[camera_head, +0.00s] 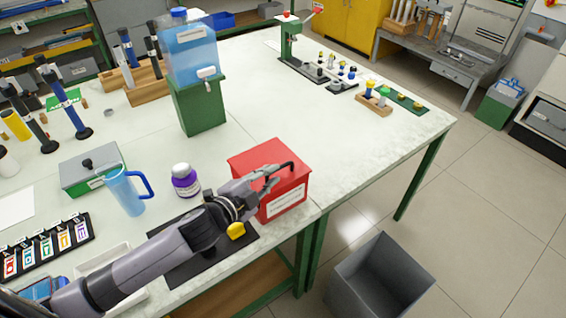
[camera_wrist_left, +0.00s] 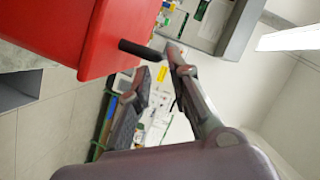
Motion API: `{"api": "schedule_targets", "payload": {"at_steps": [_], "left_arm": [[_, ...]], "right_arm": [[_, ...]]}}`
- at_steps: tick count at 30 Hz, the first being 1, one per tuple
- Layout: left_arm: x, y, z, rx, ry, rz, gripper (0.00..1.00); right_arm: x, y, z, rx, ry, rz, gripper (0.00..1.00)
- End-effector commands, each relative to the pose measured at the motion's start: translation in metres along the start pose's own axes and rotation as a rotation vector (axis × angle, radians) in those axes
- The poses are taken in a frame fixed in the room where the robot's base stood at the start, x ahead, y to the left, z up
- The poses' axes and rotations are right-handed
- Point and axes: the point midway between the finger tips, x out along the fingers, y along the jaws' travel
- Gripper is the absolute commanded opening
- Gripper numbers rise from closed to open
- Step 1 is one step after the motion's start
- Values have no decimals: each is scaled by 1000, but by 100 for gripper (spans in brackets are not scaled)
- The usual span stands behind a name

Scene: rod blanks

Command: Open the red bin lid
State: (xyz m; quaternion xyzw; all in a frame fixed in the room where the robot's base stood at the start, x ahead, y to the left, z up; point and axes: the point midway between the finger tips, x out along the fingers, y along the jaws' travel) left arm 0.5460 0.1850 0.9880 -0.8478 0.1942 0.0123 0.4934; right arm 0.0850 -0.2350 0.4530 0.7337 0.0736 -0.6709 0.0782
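The red bin (camera_head: 286,197) stands near the front edge of the table, with a white label on its front. Its red lid (camera_head: 252,157) lies flat and looks closed. A black bent handle (camera_head: 290,168) sticks out at the lid's right side. My left gripper (camera_head: 272,177) reaches over the bin from the left, its fingers close to the handle. In the left wrist view, the fingers (camera_wrist_left: 157,59) are apart with nothing held. The black handle end (camera_wrist_left: 141,49) shows by the fingertips; I cannot tell whether they touch. My right gripper is out of view.
A purple-labelled jar (camera_head: 185,181) and a blue jug (camera_head: 125,190) stand left of the bin. A water dispenser on a green stand (camera_head: 198,105) is behind. A grey open bin (camera_head: 380,280) is on the floor.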

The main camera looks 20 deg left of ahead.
Motion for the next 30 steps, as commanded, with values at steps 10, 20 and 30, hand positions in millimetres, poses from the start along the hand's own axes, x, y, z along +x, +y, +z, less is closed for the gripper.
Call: {"api": "schedule_targets", "payload": {"at_steps": [10, 20, 30], "left_arm": [[54, -1, -1, 0, 1, -1, 18], [64, 0, 0, 0, 0, 0, 18], [63, 0, 0, 0, 0, 0, 3]], "right_arm": [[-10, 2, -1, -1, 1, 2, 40], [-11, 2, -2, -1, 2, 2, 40], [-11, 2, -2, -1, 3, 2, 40]]}}
